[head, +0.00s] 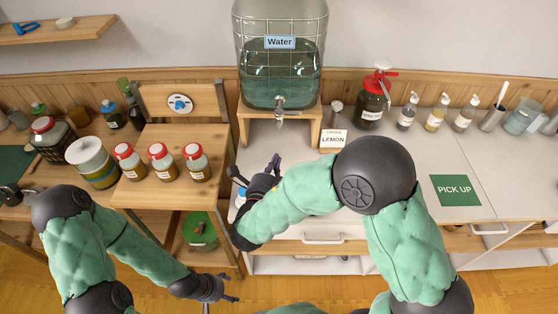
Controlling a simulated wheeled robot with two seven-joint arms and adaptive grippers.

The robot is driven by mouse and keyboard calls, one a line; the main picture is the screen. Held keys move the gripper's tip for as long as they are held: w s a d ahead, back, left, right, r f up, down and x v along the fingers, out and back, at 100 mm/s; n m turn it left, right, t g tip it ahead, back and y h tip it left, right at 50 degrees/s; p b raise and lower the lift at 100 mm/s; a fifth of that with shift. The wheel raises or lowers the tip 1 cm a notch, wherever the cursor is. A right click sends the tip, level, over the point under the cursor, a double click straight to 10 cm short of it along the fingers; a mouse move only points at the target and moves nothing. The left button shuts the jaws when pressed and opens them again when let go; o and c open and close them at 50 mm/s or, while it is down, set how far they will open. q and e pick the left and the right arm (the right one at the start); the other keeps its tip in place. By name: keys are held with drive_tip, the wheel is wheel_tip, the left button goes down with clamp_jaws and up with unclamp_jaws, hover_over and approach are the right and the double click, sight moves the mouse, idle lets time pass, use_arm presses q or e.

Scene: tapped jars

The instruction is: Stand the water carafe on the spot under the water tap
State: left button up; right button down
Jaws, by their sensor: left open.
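The glass water dispenser (280,75), labelled Water, stands on a wooden stand at the back centre. Its metal tap (280,107) points down over the white counter. No vessel shows directly below the tap. My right gripper (256,172) is low in front of the stand, left of the tap. A small blue and whitish thing (240,192) shows beside it, mostly hidden by my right arm. I cannot tell whether this is the carafe or whether the gripper holds it. My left gripper (226,287) is open and empty, low near the floor at the left.
A lemon card (333,139) stands right of the stand. A red-topped jar (373,100) and several pump bottles line the back right. A green pick-up mat (455,190) lies on the right counter. Red-lidded jars (162,161) stand on the wooden shelf at left.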

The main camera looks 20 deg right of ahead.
drive_tip(key=w+d+f+b, duration=0.3)
drive_tip(key=w+b, duration=0.3)
drive_tip(key=w, duration=0.3)
drive_tip(key=shift+w+f, duration=0.4)
drive_tip(key=shift+f, duration=0.15)
idle(0.7)
drive_tip(key=shift+a, duration=0.1)
idle(0.4)
